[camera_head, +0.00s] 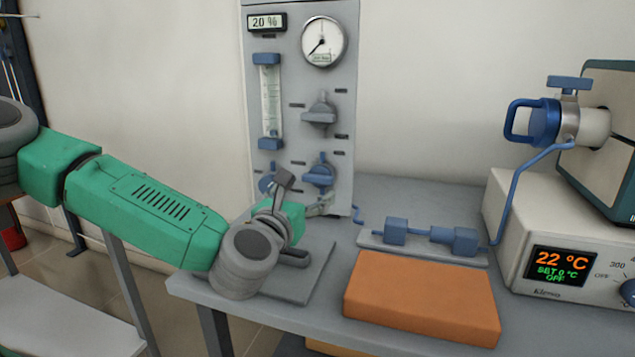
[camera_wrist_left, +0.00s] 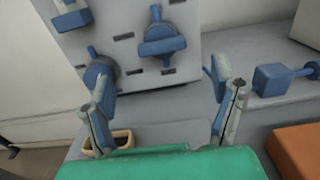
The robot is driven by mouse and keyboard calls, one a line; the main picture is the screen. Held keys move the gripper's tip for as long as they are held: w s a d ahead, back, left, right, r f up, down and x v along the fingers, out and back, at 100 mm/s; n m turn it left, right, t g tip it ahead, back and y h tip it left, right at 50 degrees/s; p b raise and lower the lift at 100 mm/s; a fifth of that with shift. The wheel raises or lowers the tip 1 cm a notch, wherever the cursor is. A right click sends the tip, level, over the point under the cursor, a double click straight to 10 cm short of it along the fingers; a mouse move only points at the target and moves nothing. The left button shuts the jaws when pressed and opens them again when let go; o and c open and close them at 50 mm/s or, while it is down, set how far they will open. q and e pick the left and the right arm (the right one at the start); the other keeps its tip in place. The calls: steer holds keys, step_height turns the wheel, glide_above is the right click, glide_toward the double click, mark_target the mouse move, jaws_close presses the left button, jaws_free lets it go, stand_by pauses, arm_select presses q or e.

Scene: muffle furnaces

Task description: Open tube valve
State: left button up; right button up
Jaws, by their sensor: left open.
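A grey gas panel (camera_head: 345,130) stands at the back of the bench, with a grey knob (camera_head: 319,112) above a blue knob (camera_head: 319,174). A second blue knob (camera_head: 266,184) at lower left is partly hidden by my gripper. The blue knobs show in the left wrist view, one at upper middle (camera_wrist_left: 162,42) and one at left (camera_wrist_left: 100,72). A blue T-handle (camera_head: 569,84) tops the metal tube fitting (camera_head: 570,122) at right. My left gripper (camera_head: 304,194) is open and empty in front of the panel's lower part; its fingers (camera_wrist_left: 160,95) are wide apart. My right gripper is not in view.
An orange block (camera_head: 422,298) lies on the grey bench (camera_head: 320,318). Behind it, blue fittings (camera_head: 432,235) sit on a plate, with a blue tube (camera_head: 507,200) rising to the furnace. The white controller (camera_head: 510,222) shows 22 °C. A small tan-rimmed container (camera_wrist_left: 122,139) is below my gripper.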

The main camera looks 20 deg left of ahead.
mark_target(316, 181)
arm_select(q)
steer(key=w+b, duration=0.1)
steer(key=w, duration=0.7)
steer(key=shift+w+d+f, duration=0.1)
steer(key=shift+w+d, duration=0.05)
steer(key=shift+w, duration=0.15)
steer(key=c, duration=1.2)
